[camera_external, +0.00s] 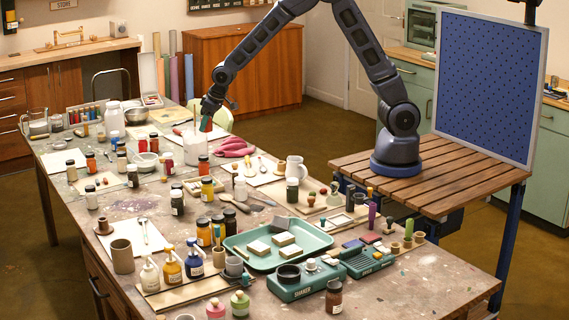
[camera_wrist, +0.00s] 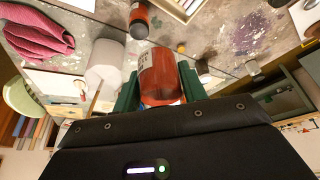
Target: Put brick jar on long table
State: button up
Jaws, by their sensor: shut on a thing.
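My gripper (camera_external: 207,122) is over the far half of the long table (camera_external: 432,272) in the external view. In the wrist view, the green fingers of my gripper (camera_wrist: 158,88) are shut on the brick jar (camera_wrist: 160,72), a reddish-brown jar with a pale label. The lower part of the jar is hidden by the gripper body. In the external view the held jar is small and mostly hidden by the fingers. It appears raised above the tabletop, near a white container. The paint-stained table also shows in the wrist view (camera_wrist: 247,32).
A white container (camera_external: 195,148) and an orange-red jar (camera_external: 203,166) stand close to my gripper. A pink cloth (camera_external: 237,147) lies to the right. Several jars crowd the middle of the table. A green tray (camera_external: 240,243) holds pale blocks. The front right corner is bare.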

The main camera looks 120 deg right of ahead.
jog(key=w+a+n+t+y, duration=0.15)
jog(key=w+a, duration=0.25)
jog(key=a, duration=0.8)
jog(key=w+a+n, duration=0.3)
jog(key=a, duration=1)
jog(key=w+a+n+y, duration=0.15)
jog(key=w+a, duration=0.25)
jog(key=a, duration=0.8)
jog(key=s+a+n, duration=0.3)
jog(key=s+a, duration=0.1)
jog(key=a, duration=0.9)
jog(key=s+a+n, duration=0.2)
jog(key=s+a, duration=0.1)
jog(key=a, duration=1.1)
jog(key=s+a+n+g+y, duration=0.1)
jog(key=s+a+n+y, duration=0.5)
jog(key=s+a, duration=2.2)
jog(key=f, duration=0.6)
jog(key=f+n+h, duration=0.1)
jog(key=f, duration=0.6)
jog(key=s+d+f+h, duration=0.1)
jog(key=f, duration=0.6)
jog(key=shift+n, duration=0.3)
